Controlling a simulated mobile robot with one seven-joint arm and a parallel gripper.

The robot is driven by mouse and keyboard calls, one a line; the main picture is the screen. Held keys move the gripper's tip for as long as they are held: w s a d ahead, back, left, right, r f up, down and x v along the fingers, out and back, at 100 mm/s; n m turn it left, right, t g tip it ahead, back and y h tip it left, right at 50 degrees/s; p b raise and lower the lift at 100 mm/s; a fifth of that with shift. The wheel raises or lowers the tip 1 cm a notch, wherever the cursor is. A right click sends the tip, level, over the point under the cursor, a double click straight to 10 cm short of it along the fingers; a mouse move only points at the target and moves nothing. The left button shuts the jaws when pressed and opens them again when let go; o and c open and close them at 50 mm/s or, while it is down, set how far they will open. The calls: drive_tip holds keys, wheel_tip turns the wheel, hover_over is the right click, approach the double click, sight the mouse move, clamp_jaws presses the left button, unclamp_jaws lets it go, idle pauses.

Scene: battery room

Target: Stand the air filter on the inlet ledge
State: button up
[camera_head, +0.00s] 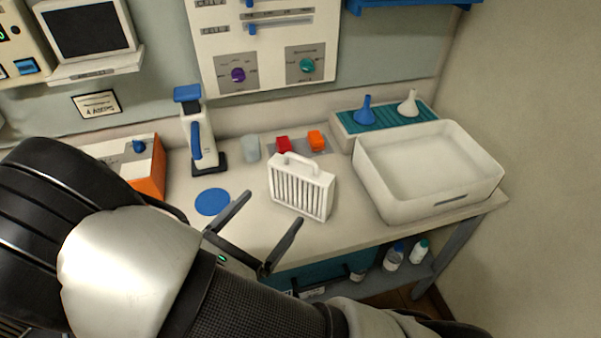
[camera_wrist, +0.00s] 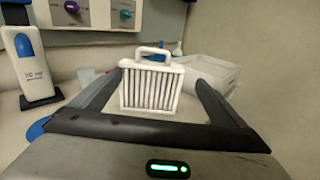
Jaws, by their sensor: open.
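The air filter (camera_head: 301,188) is a white pleated panel with a handle on top. It stands upright on the bench, near the middle of the head view. My gripper (camera_head: 268,218) is open and empty, in front of the filter and to its left in the head view. In the wrist view the filter (camera_wrist: 152,84) shows upright beyond and between the two open fingers (camera_wrist: 155,88), apart from them as far as I can tell. I cannot make out which surface is the inlet ledge.
A white tub (camera_head: 427,172) stands right of the filter. Behind it are red (camera_head: 283,145) and orange (camera_head: 316,141) blocks and a grey cup (camera_head: 252,149). A blue-and-white device (camera_head: 194,130) stands at the back left. A blue disc (camera_head: 212,202) lies left of the filter.

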drive_tip(key=p, duration=0.1)
approach(301, 161)
drive_tip(key=w+d+f, duration=0.2)
drive_tip(key=w+d, duration=0.1)
drive_tip(key=w, duration=0.2)
drive_tip(key=shift+n+t, duration=0.3)
drive_tip(key=p+x, duration=0.1)
drive_tip(key=x, duration=0.4)
drive_tip(key=shift+a, duration=0.2)
drive_tip(key=shift+r, duration=0.1)
drive_tip(key=c, duration=1.9)
